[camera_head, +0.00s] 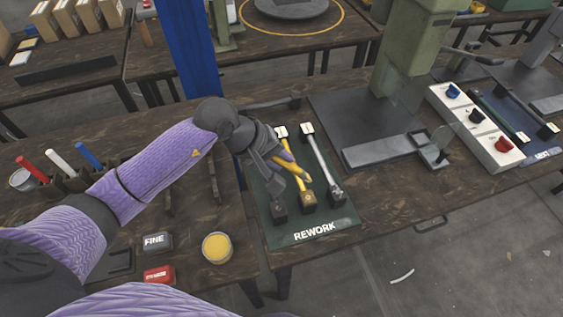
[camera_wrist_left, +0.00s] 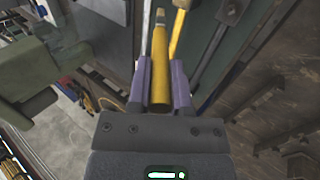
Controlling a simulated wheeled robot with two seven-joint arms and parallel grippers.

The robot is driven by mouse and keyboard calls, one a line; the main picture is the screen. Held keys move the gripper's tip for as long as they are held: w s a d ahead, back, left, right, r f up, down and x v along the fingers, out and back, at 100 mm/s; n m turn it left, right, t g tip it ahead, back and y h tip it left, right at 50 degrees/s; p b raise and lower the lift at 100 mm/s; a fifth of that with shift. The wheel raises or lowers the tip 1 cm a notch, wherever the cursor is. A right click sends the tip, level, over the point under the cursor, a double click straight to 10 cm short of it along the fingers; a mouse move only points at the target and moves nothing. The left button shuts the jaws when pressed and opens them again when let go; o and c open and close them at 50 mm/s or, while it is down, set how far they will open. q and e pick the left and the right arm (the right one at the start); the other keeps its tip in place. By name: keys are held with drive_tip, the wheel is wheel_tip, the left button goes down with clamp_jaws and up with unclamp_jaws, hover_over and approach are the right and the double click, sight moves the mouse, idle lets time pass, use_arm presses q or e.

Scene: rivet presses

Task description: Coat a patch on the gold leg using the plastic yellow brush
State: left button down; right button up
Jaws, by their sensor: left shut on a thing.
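My left gripper (camera_head: 287,168) is over the green REWORK mat (camera_head: 283,236), shut on the yellow brush (camera_head: 298,172). In the left wrist view the brush (camera_wrist_left: 161,88) stands between the two purple fingers (camera_wrist_left: 160,82), its narrow end pointing away from me. The gold leg (camera_head: 307,192) lies on the mat between a dark leg and a silver leg (camera_head: 322,165), partly hidden by the gripper and brush. It also shows in the left wrist view (camera_wrist_left: 180,30), just right of the brush end. I cannot tell whether the brush touches it. My right gripper is out of view.
A round pot with yellow contents (camera_head: 217,247) stands left of the mat, near FINE (camera_head: 157,242) and red (camera_head: 159,274) blocks. Coloured markers stand in a rack at the left. A green press (camera_head: 405,60) and a white button box (camera_head: 475,125) are to the right.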

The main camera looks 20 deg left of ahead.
use_arm(q)
drive_tip(key=shift+r+p, duration=0.75)
drive_tip(key=shift+r, duration=1.05)
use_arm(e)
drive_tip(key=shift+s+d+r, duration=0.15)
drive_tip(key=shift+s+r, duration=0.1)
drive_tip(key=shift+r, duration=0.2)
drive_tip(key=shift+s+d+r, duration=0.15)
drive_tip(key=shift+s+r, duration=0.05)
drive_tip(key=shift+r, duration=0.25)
